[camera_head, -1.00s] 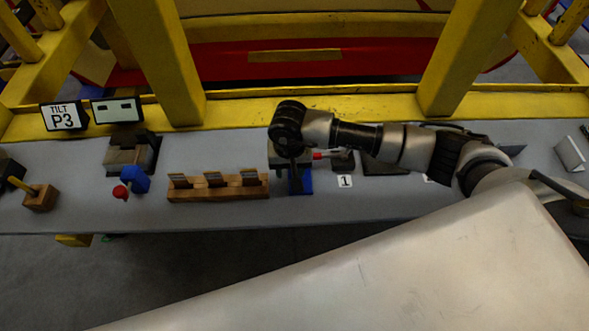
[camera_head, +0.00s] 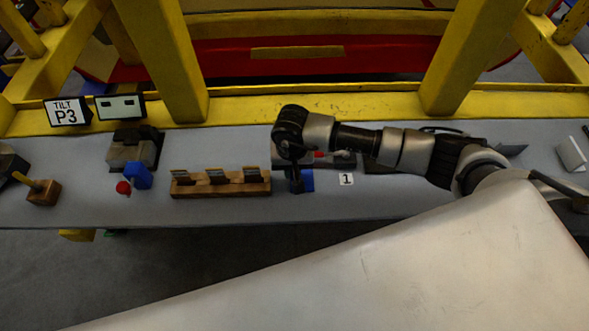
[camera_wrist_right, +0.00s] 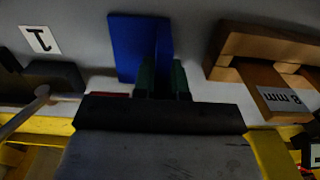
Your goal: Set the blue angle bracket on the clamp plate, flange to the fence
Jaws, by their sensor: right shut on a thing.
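The blue angle bracket (camera_head: 307,180) is at the front of the bench, beside my right gripper (camera_head: 296,187). In the right wrist view the bracket (camera_wrist_right: 127,47) shows a broad face and a narrower flange. The right gripper's dark green fingers (camera_wrist_right: 163,80) are shut on the bracket's near part. The clamp fixture (camera_head: 276,153), a grey block, lies behind the gripper, mostly hidden by my right wrist; a red tip (camera_head: 320,154) shows beside it. I cannot make out its plate or fence, or whether the bracket touches it. My left gripper is not in view.
A wooden rack (camera_head: 221,184) with several slots stands just left of the gripper; it also shows in the wrist view (camera_wrist_right: 270,45). A label 1 (camera_head: 346,179) lies to the right. Another fixture (camera_head: 132,150) with a blue part and red knob stands further left.

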